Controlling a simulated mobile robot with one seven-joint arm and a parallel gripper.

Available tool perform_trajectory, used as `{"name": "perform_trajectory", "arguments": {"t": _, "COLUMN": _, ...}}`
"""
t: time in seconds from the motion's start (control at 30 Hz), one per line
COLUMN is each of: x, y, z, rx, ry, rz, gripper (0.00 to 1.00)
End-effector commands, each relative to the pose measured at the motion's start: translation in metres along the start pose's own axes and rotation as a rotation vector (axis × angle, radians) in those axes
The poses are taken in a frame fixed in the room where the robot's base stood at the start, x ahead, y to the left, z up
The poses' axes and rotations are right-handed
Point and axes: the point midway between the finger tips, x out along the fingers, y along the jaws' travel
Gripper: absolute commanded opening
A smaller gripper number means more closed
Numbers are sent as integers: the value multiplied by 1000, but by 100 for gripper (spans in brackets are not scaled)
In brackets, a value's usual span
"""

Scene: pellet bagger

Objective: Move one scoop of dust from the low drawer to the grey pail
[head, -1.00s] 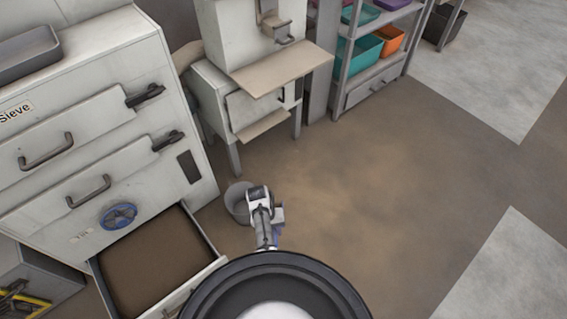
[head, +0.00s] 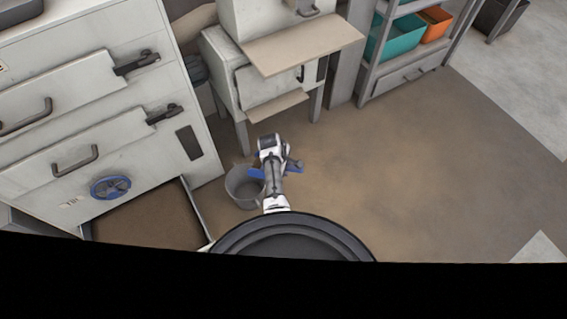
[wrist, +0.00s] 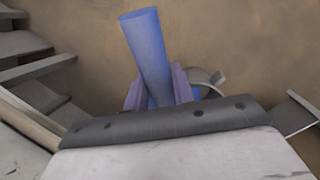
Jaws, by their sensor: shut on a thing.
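The blue scoop's handle (wrist: 145,45) stands up between the fingers of my gripper (wrist: 158,92) in the wrist view. The fingers are shut on it. More blue parts of the scoop (head: 257,173) show beside my arm in the head view; its bowl and any load are not clear. The grey pail (head: 240,190) stands on the floor just left of my arm, with my gripper near its right rim. A curved grey rim behind the fingers in the wrist view may be the pail. The low drawer (head: 195,212) is pulled out at lower left, with brown dust inside.
The pale sieve cabinet (head: 205,150) rises above the drawer, with handles, black latches and a blue wheel (head: 110,187). A bagging machine (head: 225,85) on legs stands behind the pail. A shelf (head: 405,80) with bins is at upper right. The brown floor at right is clear.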

Motion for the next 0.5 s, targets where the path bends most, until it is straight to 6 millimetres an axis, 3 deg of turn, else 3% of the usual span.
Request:
{"name": "perform_trajectory", "arguments": {"t": 0.2, "x": 1, "y": 22, "z": -12, "rx": -269, "ry": 54, "rz": 55, "gripper": 0}}
{"name": "perform_trajectory", "arguments": {"t": 0.5, "x": -7, "y": 26, "z": -25, "rx": -368, "ry": -5, "rz": 82, "gripper": 0}}
